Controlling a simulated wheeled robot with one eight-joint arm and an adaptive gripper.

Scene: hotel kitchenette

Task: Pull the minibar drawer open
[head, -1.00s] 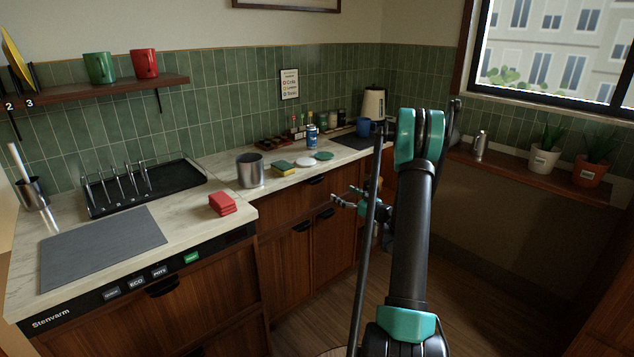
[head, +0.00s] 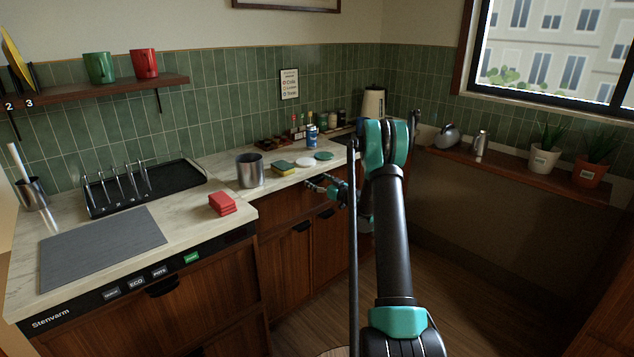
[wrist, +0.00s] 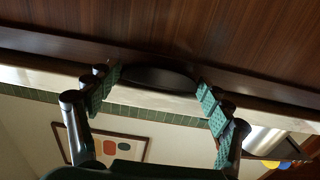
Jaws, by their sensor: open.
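The drawer front (head: 285,208) is dark brown wood just below the pale countertop, and it looks shut. It also shows in the wrist view (wrist: 160,30). Its black curved handle (wrist: 158,76) lies between my fingertips in the wrist view. My gripper (head: 319,184) is at the drawer's handle in the head view and hides most of it there. Its two teal-padded fingers are spread, one on each side of the handle in the wrist view (wrist: 158,88). I cannot tell whether either finger touches the handle.
Cabinet doors with black handles (head: 301,227) are below the drawer. The countertop (head: 222,186) above holds a metal pot (head: 250,170), a sponge (head: 283,168) and a blue can (head: 312,136). Open floor (head: 455,280) lies to the right of my arm.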

